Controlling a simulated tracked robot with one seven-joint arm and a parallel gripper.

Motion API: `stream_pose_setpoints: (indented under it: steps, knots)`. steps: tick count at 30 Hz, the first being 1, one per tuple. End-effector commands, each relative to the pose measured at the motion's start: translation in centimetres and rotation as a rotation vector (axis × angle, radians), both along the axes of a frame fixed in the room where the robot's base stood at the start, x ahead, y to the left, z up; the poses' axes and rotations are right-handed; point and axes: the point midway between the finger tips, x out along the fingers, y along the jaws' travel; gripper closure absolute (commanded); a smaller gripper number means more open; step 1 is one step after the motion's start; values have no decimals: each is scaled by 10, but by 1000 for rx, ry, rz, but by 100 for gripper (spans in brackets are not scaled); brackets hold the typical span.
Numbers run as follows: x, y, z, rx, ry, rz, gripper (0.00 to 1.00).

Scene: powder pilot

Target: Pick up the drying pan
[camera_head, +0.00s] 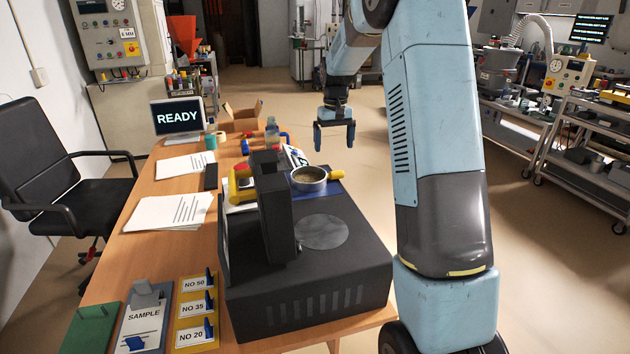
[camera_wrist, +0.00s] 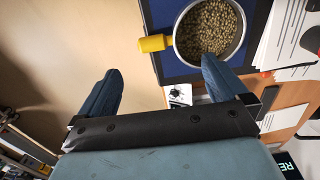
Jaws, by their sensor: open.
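The drying pan (camera_head: 309,179) is a round metal pan with a yellow handle (camera_head: 337,174). It rests on a blue mat (camera_head: 328,190) behind the black machine on the table. In the wrist view the pan (camera_wrist: 243,50) is at the upper right, filled with brownish-green granules, and its handle (camera_wrist: 155,43) points left. My gripper (camera_head: 334,145) hangs in the air to the right of the table and beyond the pan. In the wrist view its fingers (camera_wrist: 158,85) are wide apart with nothing between them, and the handle lies ahead of the gap.
A black machine (camera_head: 310,270) with an upright post fills the table's near right. Papers (camera_head: 168,212), a READY screen (camera_head: 178,117), a bottle (camera_head: 272,133) and an open cardboard box (camera_head: 241,118) are also on the table. The floor right of the table is clear.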

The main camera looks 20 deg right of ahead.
Motion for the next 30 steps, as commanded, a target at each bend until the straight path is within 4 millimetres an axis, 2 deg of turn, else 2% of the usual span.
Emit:
stream_pose_setpoints:
  steps: [6,10,17,27,30]
  knots:
    - [-1,0,-37,0,3,0,0]
    - [0,0,-49,0,1,0,0]
    - [0,-1,-59,0,0,0,0]
    - [3,-5,-100,0,1,0,0]
    - [3,-5,-105,0,0,0,0]
